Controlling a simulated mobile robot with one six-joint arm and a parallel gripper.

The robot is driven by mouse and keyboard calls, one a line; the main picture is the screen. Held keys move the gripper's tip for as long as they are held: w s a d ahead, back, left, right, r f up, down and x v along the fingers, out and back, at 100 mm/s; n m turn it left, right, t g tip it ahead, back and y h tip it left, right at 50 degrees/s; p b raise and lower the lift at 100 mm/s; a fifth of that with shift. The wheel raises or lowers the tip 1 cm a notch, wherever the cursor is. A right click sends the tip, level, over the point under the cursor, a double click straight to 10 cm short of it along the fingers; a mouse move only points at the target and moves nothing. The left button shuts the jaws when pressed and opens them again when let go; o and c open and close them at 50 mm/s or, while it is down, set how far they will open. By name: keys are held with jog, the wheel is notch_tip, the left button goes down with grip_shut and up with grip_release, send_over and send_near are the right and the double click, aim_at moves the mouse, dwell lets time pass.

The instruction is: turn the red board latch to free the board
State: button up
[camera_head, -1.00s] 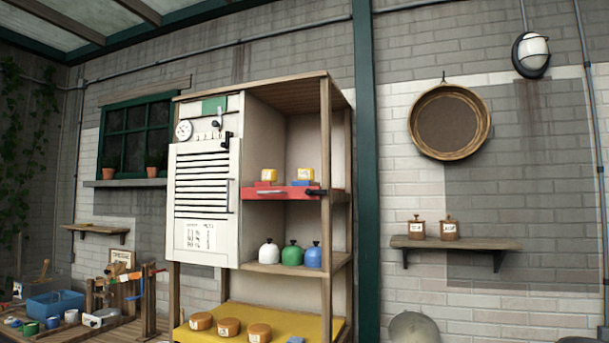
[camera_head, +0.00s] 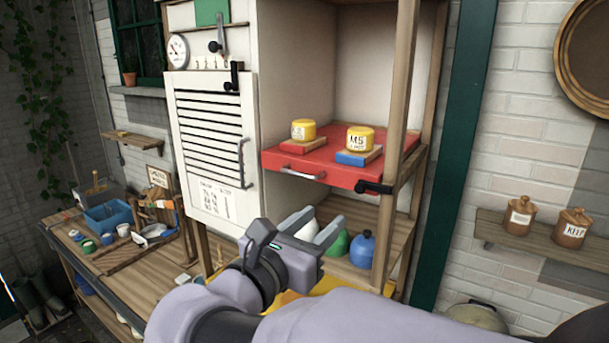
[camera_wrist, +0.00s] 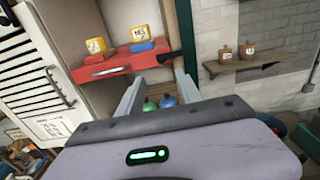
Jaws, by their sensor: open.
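The red board (camera_head: 335,160) sits in the shelf as a pull-out tier with a grey bar handle (camera_head: 303,174) on its front edge. A black latch (camera_head: 373,188) is at its front right corner, against the wooden post. Two yellow tubs, one (camera_head: 303,130) on a red block and one (camera_head: 360,139) on a blue block, stand on the board. My gripper (camera_head: 315,222) is open and empty, below and in front of the board. In the wrist view the board (camera_wrist: 115,68) and latch (camera_wrist: 168,57) show beyond the gripper's fingers (camera_wrist: 158,92).
A white louvred door (camera_head: 212,130) with a handle is left of the board. Green (camera_head: 335,243) and blue (camera_head: 361,249) bottles stand on the shelf below. A wooden post (camera_head: 396,140) stands right beside the latch. A wall shelf with two jars (camera_head: 518,216) is further right.

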aim_at(359, 188)
jog(key=p+x, duration=0.2)
jog(key=x, duration=1.2)
jog(key=shift+w+d, duration=0.1)
jog(key=shift+d, duration=0.15)
jog(key=shift+w+d+f, duration=0.15)
jog(key=shift+w+d, duration=0.05)
jog(key=shift+w, duration=0.2)
jog(key=shift+s, duration=0.15)
grip_shut()
